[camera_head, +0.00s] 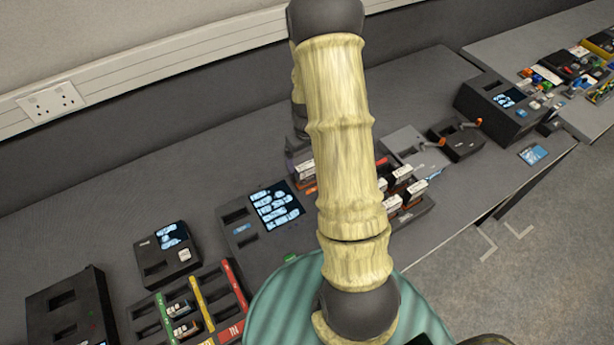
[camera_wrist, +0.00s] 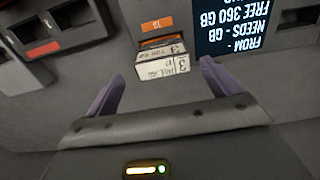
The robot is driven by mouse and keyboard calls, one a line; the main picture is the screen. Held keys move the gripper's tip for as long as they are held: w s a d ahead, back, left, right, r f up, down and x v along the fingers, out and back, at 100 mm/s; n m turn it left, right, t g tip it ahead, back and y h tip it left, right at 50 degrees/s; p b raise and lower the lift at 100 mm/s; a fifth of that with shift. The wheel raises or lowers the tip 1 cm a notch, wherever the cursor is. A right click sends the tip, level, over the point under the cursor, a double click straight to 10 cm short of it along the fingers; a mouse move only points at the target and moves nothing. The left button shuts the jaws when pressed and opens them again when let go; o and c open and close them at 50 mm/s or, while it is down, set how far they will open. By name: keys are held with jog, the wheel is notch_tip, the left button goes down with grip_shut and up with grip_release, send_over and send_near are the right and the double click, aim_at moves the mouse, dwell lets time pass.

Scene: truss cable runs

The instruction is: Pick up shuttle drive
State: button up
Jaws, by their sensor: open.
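In the wrist view, a small drive (camera_wrist: 162,68) with a white label, partly legible and with a figure 3, stands out of a grey unit below an orange tag. I cannot read the name shuttle on it. My gripper (camera_wrist: 162,70) is open, its two purple fingers on either side of the drive with gaps showing between. Whether they are level with it in depth I cannot tell. In the head view my arm hides the gripper; several white-labelled drives (camera_head: 401,172) show just right of the arm.
A dark screen with text (camera_wrist: 228,25) lies right of the drive in the wrist view. The head view shows a screen unit (camera_head: 275,206), a tray with coloured strips (camera_head: 197,292), a small screen box (camera_head: 168,252) and a black console (camera_head: 497,108) on the grey bench.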

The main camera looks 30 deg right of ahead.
aim_at(307, 165)
jog(key=shift+s+a+f+p, duration=0.15)
jog(key=shift+f+p, duration=0.25)
jog(key=shift+f, duration=0.2)
notch_tip(307, 165, down, 3)
jog(key=shift+f+p, duration=0.1)
jog(key=shift+p, duration=0.45)
jog(key=shift+f, duration=0.4)
jog(key=shift+s, duration=0.1)
jog(key=shift+w, duration=0.2)
jog(key=shift+c, duration=0.4)
jog(key=shift+s+a, duration=0.1)
jog(key=shift+a, duration=0.05)
jog(key=c, duration=1.2)
